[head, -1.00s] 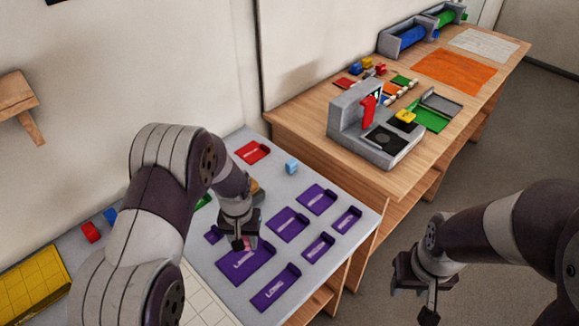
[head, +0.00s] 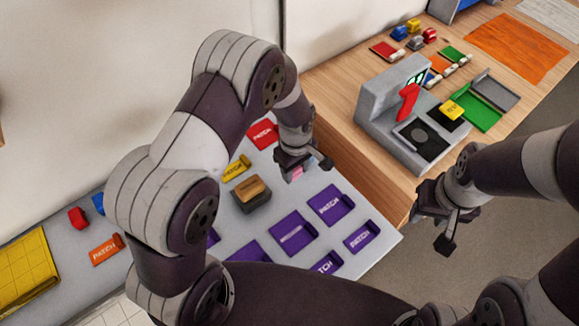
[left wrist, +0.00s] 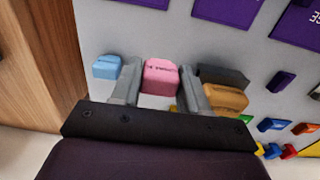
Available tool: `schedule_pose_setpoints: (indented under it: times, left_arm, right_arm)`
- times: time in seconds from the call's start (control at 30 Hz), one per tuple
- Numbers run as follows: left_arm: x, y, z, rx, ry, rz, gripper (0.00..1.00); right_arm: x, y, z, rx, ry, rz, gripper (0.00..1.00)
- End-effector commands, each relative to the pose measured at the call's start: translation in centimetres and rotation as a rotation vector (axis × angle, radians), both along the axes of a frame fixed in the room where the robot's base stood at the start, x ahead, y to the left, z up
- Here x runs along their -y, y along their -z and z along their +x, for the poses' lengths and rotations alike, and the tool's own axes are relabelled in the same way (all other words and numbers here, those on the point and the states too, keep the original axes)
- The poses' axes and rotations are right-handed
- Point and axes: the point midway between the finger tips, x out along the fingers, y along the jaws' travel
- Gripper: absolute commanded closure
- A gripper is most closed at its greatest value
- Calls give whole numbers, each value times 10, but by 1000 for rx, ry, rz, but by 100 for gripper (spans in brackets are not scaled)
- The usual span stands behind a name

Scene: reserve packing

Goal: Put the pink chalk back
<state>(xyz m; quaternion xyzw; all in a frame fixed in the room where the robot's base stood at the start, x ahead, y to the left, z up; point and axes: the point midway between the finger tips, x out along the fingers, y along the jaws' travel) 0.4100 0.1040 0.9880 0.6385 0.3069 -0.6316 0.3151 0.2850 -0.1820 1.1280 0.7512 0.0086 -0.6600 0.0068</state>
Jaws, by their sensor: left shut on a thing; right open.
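The pink chalk (left wrist: 160,77) is a small pink block between the two fingers of my left gripper (left wrist: 160,90) in the left wrist view. My left gripper is shut on it. In the head view my left gripper (head: 297,168) is over the back right part of the grey table, and a bit of the pink chalk (head: 296,173) shows below it. A light blue block (left wrist: 107,67) lies just left of the fingers in the left wrist view. My right gripper (head: 440,225) is open and empty, over the floor beside the tables.
Purple trays (head: 331,204) marked PATCH cover the table's front right. A wooden-topped grey block (head: 252,190), a yellow tray (head: 236,168) and a red tray (head: 263,134) are near my left gripper. A grey device (head: 405,115) stands on the wooden table.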

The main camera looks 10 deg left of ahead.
Motion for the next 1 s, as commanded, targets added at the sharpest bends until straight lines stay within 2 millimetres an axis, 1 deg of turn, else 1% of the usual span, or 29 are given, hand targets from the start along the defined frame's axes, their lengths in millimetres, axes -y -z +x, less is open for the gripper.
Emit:
schedule_pose_setpoints:
  times: [0.03, 0.13, 0.2, 0.3, 0.4, 0.73, 0.77, 0.8, 0.83, 1.0]
  left_arm:
    - [-9, 4, 5, -3, -4, 1, 75]
    - [-18, 12, 12, -1, -1, 0, 75]
    - [-20, 19, 14, -2, 1, 0, 75]
    - [-21, 38, 13, -4, 3, 1, 75]
    - [-21, 52, 14, -2, 3, 0, 75]
    - [-20, 59, 15, 0, 2, 0, 75]
    - [-20, 59, 15, 0, 2, 0, 52]
    - [-20, 58, 15, 0, 2, 0, 39]
    - [-20, 58, 15, 0, 2, 0, 30]
    - [-20, 57, 15, 0, 2, 0, 30]
  right_arm:
    - [0, -5, 0, 0, 0, 0, 57]
    - [0, -7, 0, 0, 0, 0, 57]
    - [0, -10, 0, 0, 0, 0, 57]
    - [0, -18, 0, 0, 0, 0, 57]
    - [0, -20, 0, 0, 0, 0, 57]
    - [0, -16, 0, 0, 0, 0, 57]
    - [0, -16, 0, 0, 0, 0, 57]
    - [0, -17, 0, 0, 0, 0, 57]
    - [0, -17, 0, 0, 0, 0, 57]
    - [0, -17, 0, 0, 0, 0, 57]
